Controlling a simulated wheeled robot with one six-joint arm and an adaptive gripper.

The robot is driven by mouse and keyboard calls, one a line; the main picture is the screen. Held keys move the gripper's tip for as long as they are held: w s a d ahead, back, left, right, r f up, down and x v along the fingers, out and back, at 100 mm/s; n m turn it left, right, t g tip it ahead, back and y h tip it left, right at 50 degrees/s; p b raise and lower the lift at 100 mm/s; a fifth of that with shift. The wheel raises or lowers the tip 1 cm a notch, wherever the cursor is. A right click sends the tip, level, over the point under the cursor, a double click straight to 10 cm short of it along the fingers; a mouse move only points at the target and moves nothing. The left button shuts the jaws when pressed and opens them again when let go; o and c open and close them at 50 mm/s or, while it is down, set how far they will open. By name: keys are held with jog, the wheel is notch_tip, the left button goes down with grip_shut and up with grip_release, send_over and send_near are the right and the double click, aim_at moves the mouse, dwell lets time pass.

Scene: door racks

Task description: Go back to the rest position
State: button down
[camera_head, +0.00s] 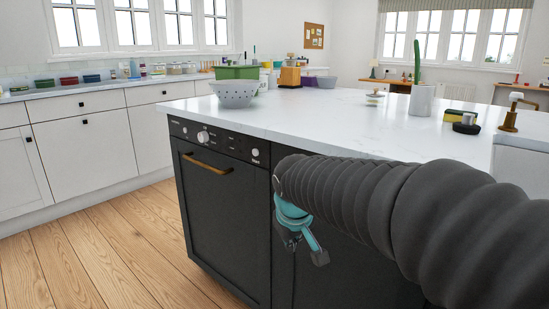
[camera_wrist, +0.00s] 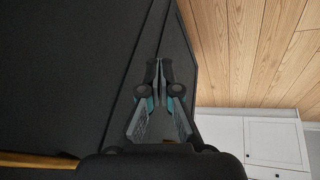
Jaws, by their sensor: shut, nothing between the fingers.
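My gripper (camera_head: 304,243) hangs at the end of my dark ribbed arm in the head view, in front of the dark island front. In the wrist view my gripper (camera_wrist: 158,72) shows its two fingers close together at the tips, shut and empty. The dishwasher (camera_head: 222,215) in the island is left of my gripper, with its door closed and upright. Its brass handle (camera_head: 206,163) also shows in the wrist view (camera_wrist: 38,160). My arm hides much of the island front at the right.
White cabinets (camera_head: 85,152) line the left wall. The wooden floor (camera_head: 110,245) between is clear.

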jog(key=s+d+f+m, duration=0.1)
jog(key=s+d+m, duration=0.1)
jog(key=s+d, duration=0.2)
jog(key=s+d+f+m, duration=0.1)
jog(key=s+d, duration=0.3)
jog(key=s, duration=0.6)
jog(key=s+d+f+m, duration=0.1)
jog(key=s+d, duration=0.3)
jog(key=s, duration=0.4)
jog(key=shift+m+t, duration=0.3)
jog(key=shift+m, duration=0.6)
